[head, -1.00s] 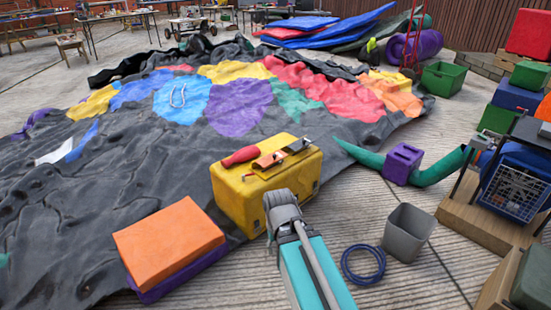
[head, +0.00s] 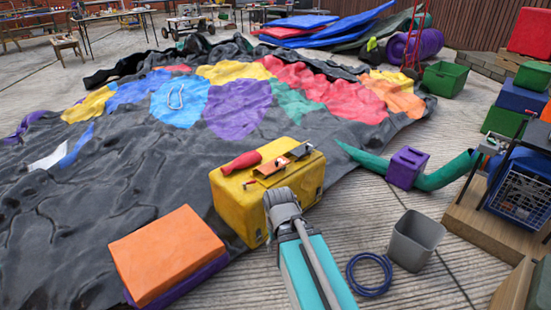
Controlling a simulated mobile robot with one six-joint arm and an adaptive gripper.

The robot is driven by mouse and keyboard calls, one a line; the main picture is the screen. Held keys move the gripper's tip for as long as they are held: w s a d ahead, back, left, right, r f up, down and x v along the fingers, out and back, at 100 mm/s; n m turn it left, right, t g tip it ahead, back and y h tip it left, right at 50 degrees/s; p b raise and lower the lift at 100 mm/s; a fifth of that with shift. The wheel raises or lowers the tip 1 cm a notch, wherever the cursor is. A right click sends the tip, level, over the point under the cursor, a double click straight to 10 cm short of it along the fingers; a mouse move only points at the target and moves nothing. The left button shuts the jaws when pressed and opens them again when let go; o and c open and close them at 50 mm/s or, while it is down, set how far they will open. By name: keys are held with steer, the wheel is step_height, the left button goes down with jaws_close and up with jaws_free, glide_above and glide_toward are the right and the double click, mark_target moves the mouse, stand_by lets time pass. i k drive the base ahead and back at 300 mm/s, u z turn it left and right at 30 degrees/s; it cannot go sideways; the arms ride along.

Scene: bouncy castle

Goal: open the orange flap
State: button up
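I cannot tell for certain which orange thing is the flap. A flat orange slab (head: 167,255) lies on a purple one at the lower left, by the edge of the deflated castle sheet (head: 110,190). An orange patch (head: 395,97) also shows at the sheet's far right end. A small orange piece (head: 271,164) lies on the yellow toolbox (head: 235,205). My own grey and teal arm link stands at the bottom middle, in front of the toolbox. My gripper itself does not show, so its state is hidden.
A grey bin (head: 416,240) and a blue hose coil (head: 369,274) stand on the floor right of my arm. A green tube (head: 445,175) passes through a purple block (head: 407,168). A blue blower (head: 520,185) and stacked crates line the right.

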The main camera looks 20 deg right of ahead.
mark_target(274, 164)
steer(key=z, duration=0.1)
steer(key=i, duration=0.85)
steer(key=z, duration=0.2)
